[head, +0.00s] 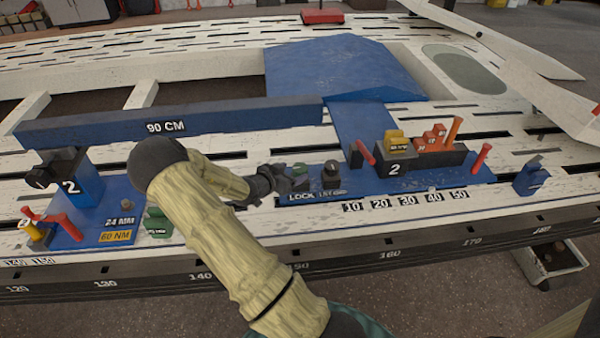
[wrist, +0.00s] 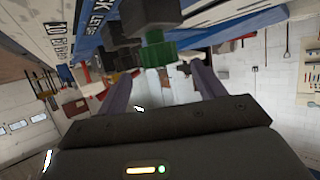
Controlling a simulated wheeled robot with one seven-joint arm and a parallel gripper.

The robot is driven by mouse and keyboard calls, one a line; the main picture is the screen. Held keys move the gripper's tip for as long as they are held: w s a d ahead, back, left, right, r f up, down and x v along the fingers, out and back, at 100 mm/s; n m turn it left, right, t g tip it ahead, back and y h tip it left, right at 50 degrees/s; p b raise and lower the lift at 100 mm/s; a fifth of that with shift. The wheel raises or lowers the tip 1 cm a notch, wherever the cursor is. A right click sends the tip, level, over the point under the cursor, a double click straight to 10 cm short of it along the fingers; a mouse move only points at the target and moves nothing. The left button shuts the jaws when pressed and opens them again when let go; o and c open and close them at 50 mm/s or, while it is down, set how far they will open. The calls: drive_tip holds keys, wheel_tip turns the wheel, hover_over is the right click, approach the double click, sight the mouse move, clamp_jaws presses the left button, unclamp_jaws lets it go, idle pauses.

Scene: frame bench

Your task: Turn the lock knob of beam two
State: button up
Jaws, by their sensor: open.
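My gripper (head: 284,183) reaches in from the left at the blue plate marked LOCK (head: 361,187), which carries a second label that I read as LET GO. A round black knob (head: 331,170) stands upright on it, just right of my fingers. A small green part (head: 300,169) shows right beside the fingertips. In the wrist view my two fingers (wrist: 160,74) are spread, with a green part (wrist: 155,50) ahead between them and a dark block (wrist: 150,14) beyond it. I cannot tell whether the fingers touch it. Beam two's blue bar (head: 230,121), marked 90 CM, lies behind.
On the right of the plate stand a black block (head: 396,168) marked 2, yellow and orange pieces, and red levers (head: 480,156). On the left are a blue post (head: 88,187) and a green block (head: 158,222). The slatted white bench top has free room behind.

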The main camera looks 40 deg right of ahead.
sight(298, 169)
drive_tip(key=b+x, duration=0.1)
drive_tip(key=x, duration=0.4)
drive_tip(key=shift+w+d+f, duration=0.1)
drive_tip(key=shift+d, duration=0.1)
drive_tip(key=c, duration=1)
